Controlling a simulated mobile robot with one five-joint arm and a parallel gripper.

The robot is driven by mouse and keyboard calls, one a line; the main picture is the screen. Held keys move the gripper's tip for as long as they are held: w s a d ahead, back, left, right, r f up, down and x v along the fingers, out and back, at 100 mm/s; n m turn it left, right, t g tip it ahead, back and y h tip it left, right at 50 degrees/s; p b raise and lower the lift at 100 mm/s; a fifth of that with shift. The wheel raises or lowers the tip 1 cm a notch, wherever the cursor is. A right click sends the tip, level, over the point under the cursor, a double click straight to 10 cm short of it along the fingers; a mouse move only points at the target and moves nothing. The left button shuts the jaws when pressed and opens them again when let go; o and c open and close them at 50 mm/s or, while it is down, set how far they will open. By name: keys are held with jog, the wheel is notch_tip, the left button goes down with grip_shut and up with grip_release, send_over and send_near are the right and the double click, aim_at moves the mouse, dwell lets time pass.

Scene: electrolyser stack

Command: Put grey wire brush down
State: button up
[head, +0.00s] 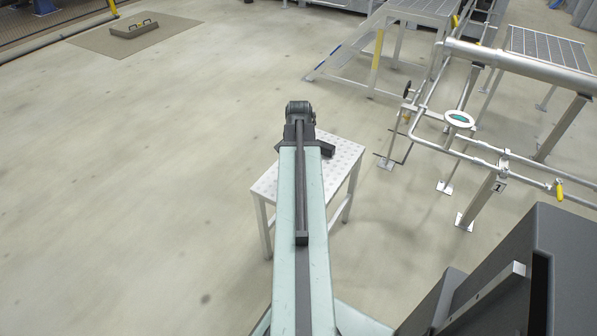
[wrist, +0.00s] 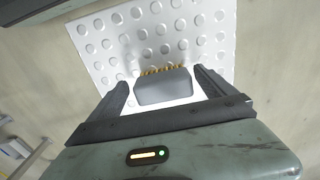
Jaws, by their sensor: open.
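The grey wire brush (wrist: 163,88) shows in the wrist view as a grey block with a row of brass-coloured bristles along its far edge. It is over the studded white table top (wrist: 190,30), between my gripper's two fingers. My gripper (wrist: 163,85) is open, with a gap visible on each side of the brush. I cannot tell whether the brush rests flat on the table. In the head view the table (head: 345,160) stands under the end of my arm, which hides the brush and the fingertips.
Pipework with a round gauge (head: 459,118) and a yellow-handled valve (head: 559,190) stands right of the table. Metal steps (head: 350,50) are behind. A floor mat (head: 135,35) with a small yellow-marked item lies far left. The floor left of the table is clear.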

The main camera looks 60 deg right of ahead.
notch_tip(320, 180, up, 10)
jog(key=p, duration=0.8)
jog(key=shift+w+d, duration=0.1)
jog(key=shift+f, duration=0.15)
jog(key=shift+w+a, duration=0.2)
jog(key=w+a+n, duration=0.8)
jog(key=w+a, duration=0.8)
jog(key=a, duration=0.4)
jog(key=w+a+n, duration=0.2)
jog(key=a+n, duration=0.3)
jog(key=a, duration=0.9)
jog(key=w+a+n, duration=0.3)
jog(key=a+n, duration=0.2)
jog(key=a, duration=1)
jog(key=shift+w+a, duration=0.15)
